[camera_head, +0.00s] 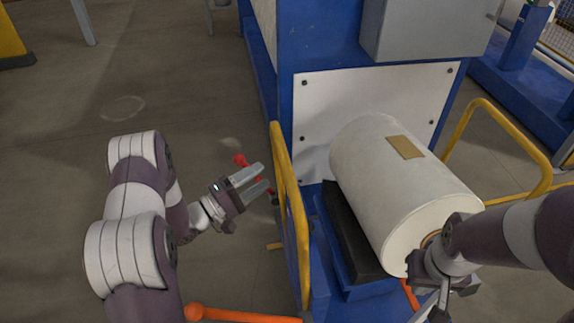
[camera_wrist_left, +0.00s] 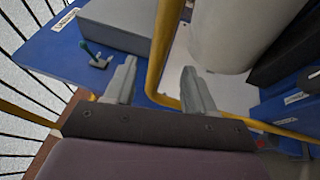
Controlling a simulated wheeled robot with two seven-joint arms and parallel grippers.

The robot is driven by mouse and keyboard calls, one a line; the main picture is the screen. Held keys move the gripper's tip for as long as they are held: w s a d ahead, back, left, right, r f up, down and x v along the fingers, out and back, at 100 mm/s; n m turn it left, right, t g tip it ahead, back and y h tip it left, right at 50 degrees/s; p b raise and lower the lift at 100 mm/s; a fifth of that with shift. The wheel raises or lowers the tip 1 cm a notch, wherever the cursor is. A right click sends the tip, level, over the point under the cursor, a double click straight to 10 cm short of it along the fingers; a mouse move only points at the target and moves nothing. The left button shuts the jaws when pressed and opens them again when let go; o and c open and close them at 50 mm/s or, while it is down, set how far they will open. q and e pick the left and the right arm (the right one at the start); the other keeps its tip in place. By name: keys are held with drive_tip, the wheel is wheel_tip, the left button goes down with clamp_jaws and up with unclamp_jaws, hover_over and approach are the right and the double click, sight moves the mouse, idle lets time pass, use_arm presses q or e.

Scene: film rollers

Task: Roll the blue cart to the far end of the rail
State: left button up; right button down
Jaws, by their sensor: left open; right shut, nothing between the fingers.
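The blue cart (camera_head: 352,289) stands at the lower middle of the head view. It carries a large white roll (camera_head: 395,185) on a black cradle (camera_head: 350,232). A yellow handle bar (camera_head: 290,205) rises at the cart's left side. My left gripper (camera_head: 260,178) is open and empty just left of that bar, fingers pointing towards it. In the left wrist view the yellow bar (camera_wrist_left: 165,45) appears between the two open fingers (camera_wrist_left: 160,80); contact cannot be told. My right gripper (camera_head: 432,303) is shut and empty in front of the roll's near end. The rail is not clearly visible.
A blue machine with a white panel (camera_head: 375,100) and grey box (camera_head: 428,28) stands behind the roll. Another yellow bar (camera_head: 535,148) is at the right. An orange bar (camera_head: 245,314) lies low in front.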

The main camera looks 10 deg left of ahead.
use_arm(q)
drive_tip(key=p+x, duration=0.1)
drive_tip(key=x, duration=0.9)
drive_tip(key=shift+d, duration=0.25)
drive_tip(key=shift+w, duration=0.1)
clamp_jaws()
drive_tip(key=shift+s+a+f, duration=0.1)
drive_tip(key=shift+s+a, duration=0.2)
drive_tip(key=shift+a, duration=0.5)
drive_tip(key=shift+s+a, duration=0.3)
drive_tip(key=shift+a, duration=0.5)
drive_tip(key=shift+c, duration=0.5)
unclamp_jaws()
drive_tip(key=shift+o, duration=0.5)
drive_tip(key=shift+s, duration=0.1)
